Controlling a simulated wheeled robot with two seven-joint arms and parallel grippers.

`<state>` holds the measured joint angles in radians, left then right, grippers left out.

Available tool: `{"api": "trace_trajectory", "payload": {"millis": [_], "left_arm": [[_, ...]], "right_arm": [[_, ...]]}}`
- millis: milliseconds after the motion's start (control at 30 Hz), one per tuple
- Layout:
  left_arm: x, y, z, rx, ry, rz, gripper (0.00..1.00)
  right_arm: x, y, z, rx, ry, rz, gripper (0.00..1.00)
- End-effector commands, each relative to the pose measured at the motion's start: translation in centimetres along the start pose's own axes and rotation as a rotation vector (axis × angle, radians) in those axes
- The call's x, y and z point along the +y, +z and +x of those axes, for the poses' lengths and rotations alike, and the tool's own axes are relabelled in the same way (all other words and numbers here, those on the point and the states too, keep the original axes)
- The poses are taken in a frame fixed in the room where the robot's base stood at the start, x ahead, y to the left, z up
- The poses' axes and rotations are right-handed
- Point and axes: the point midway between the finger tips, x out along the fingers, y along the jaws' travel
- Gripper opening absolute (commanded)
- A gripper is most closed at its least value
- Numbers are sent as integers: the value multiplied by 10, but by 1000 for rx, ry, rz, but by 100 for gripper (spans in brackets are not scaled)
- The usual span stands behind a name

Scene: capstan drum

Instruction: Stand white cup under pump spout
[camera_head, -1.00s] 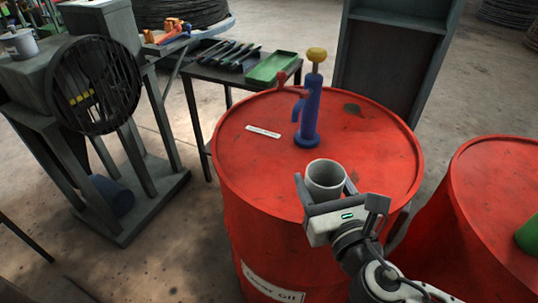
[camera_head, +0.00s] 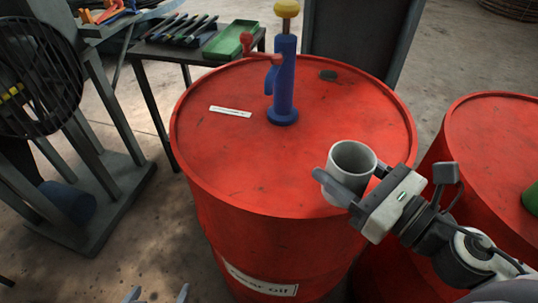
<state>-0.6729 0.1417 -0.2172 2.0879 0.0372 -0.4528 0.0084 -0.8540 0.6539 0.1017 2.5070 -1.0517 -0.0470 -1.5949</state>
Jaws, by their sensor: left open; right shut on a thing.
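The white cup (camera_head: 353,160) is upright, with its open mouth facing up. My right gripper (camera_head: 350,182) is shut on the cup from the right, one finger along its near left side. The cup appears over the near right part of the red drum's top (camera_head: 230,165); I cannot tell whether it touches. The blue pump (camera_head: 284,85) stands on the drum top, behind and left of the cup. Its short blue spout (camera_head: 269,80) points left and down, away from the cup. My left gripper (camera_head: 157,296) is open and empty; only its fingertips show at the bottom edge.
A red crank handle (camera_head: 262,55) sticks out left from the pump, under a yellow knob (camera_head: 287,8). A white label (camera_head: 230,112) lies left of the pump. A second red drum (camera_head: 490,150) stands right. The drum top left of the pump is mostly clear.

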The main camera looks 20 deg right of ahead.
Motion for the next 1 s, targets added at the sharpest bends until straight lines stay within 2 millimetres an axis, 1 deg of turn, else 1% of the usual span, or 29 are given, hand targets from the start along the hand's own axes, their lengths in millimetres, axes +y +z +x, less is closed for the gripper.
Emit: {"api": "trace_trajectory", "payload": {"millis": [67, 167, 267, 333, 467, 667, 900, 1000], "left_arm": [[0, 1, 1, 5, 2, 1, 84], [0, 0, 3, 13, 6, -2, 84], [1, 3, 5, 18, 10, -9, 84], [1, -2, 2, 17, 10, -9, 84], [1, -5, -1, 17, 7, -5, 84], [0, -11, -8, 4, -3, 13, 84], [-2, -7, -12, -26, -10, 28, 84], [-3, -8, -12, -26, -12, 30, 84]], "right_arm": [[2, 0, 1, -5, 19, -1, 32], [4, 1, 12, -13, 31, -4, 32], [3, -1, 24, -4, 28, -10, 32], [2, 4, 35, -9, 21, -2, 32], [2, 4, 54, -6, 18, -5, 32], [2, 6, 88, -7, 14, -1, 32], [3, 5, 139, -5, 15, 1, 32], [4, 5, 157, -5, 17, -1, 32]]}}
